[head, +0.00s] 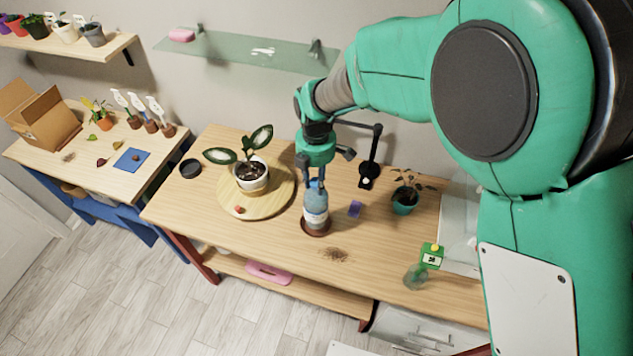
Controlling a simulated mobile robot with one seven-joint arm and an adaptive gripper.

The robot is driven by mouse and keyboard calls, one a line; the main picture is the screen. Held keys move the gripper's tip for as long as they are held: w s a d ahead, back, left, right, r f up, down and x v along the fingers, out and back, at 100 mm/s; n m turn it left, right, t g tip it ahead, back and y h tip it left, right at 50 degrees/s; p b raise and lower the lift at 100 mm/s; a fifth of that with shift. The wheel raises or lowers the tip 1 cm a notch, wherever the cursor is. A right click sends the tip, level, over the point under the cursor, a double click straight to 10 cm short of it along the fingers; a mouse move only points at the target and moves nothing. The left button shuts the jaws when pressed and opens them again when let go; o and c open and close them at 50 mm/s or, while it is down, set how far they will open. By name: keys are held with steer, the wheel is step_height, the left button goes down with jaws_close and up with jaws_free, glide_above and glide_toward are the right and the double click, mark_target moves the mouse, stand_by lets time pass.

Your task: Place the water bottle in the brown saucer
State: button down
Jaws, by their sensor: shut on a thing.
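The water bottle (316,213) is blue and clear with a pale label, and stands upright near the middle of the wooden table. The brown saucer (316,232) is directly under it, and its rim shows around the bottle's base. Whether the bottle's base touches the saucer or hangs just above it, I cannot tell. My gripper (314,187) comes down from above and is shut on the top of the bottle. The fingers partly hide the bottle's neck.
A potted plant (251,176) stands on a round wooden board (277,197) to the left. A purple block (355,209), a teal pot (404,201) and a glass vase (415,276) are to the right. Spilled soil (335,254) lies in front. A glass shelf (240,50) hangs behind.

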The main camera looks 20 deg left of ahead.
steer(key=shift+w+a, duration=0.2)
steer(key=shift+w, duration=0.1)
steer(key=shift+f, duration=1.8)
steer(key=c, duration=1.4)
jaws_free()
steer(key=shift+s+f, duration=0.1)
step_height(320, 180, up, 12)
steer(key=shift+f, duration=0.1)
steer(key=shift+r, duration=0.25)
